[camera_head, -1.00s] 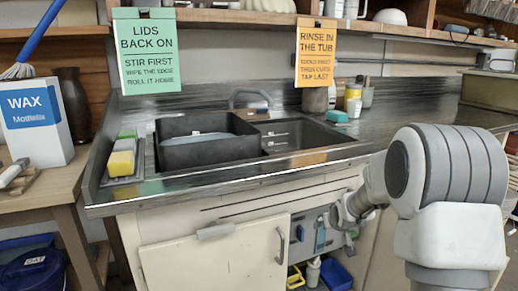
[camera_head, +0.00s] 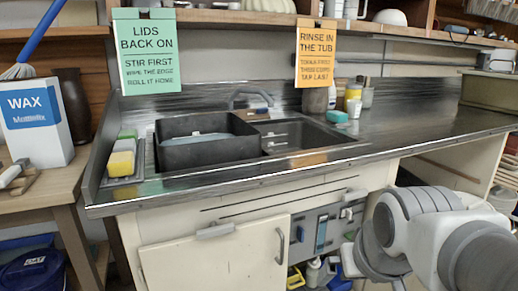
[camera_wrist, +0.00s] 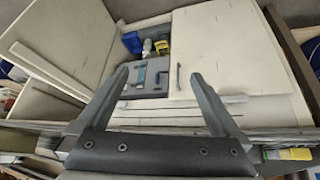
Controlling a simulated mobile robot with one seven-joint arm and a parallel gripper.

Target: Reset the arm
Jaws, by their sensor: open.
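My gripper shows in the wrist view (camera_wrist: 157,95), with its two dark fingers spread wide apart and nothing between them. Beyond the fingers are the cream cabinet front and the open cupboard bay under the sink. In the head view my white and grey arm is folded low at the right, in front of the counter's lower front. The gripper's fingers cannot be made out there.
A steel counter (camera_head: 420,125) holds a sink with a dark tub (camera_head: 205,152). Sponges (camera_head: 122,160) lie at its left. A cream cabinet door (camera_head: 215,262) is below. A WAX box (camera_head: 35,125) stands on a wooden table at the left.

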